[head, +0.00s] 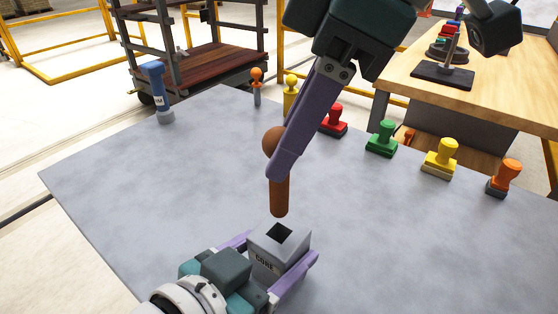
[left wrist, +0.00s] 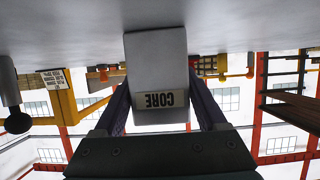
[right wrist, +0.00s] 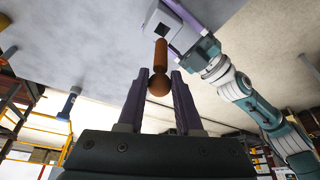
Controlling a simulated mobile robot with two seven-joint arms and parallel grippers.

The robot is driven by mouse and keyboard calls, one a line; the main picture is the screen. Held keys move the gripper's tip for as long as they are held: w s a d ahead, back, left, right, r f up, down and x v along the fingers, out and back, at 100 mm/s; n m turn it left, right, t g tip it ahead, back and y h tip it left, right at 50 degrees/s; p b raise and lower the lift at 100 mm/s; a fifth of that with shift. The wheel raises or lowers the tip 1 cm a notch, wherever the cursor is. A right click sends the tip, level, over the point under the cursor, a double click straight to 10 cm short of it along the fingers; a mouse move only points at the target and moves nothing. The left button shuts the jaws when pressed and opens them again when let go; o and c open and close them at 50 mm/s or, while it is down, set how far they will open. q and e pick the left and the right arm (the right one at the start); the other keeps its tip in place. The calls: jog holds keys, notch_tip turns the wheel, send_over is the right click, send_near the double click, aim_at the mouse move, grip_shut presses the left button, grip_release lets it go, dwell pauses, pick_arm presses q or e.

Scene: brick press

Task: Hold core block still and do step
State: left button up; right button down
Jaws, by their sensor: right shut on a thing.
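The grey core block (head: 264,255) stands on the table with a dark square opening in its top and a CORE label on its side. It also shows in the left wrist view (left wrist: 157,75). My left gripper (head: 278,262) has its purple fingers on both sides of the block, open around it. My right gripper (head: 283,165) is shut on a brown tool (head: 279,198) with a ball-shaped head (right wrist: 159,85) and a round shaft. The shaft points down, its lower end just above the block's opening and apart from it. Part of the ball is hidden by the finger.
On the grey table (head: 130,210) stand red (head: 335,121), green (head: 381,139), yellow (head: 440,158) and orange (head: 504,178) stamps toward the right. A blue-handled tool (head: 157,90) stands at the far left. The table's left part is clear.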

pick_arm(q)
jog(key=o, duration=0.4)
jog(key=shift+c, duration=0.2)
jog(key=v, duration=1.2)
pick_arm(e)
jog(key=shift+r, duration=0.1)
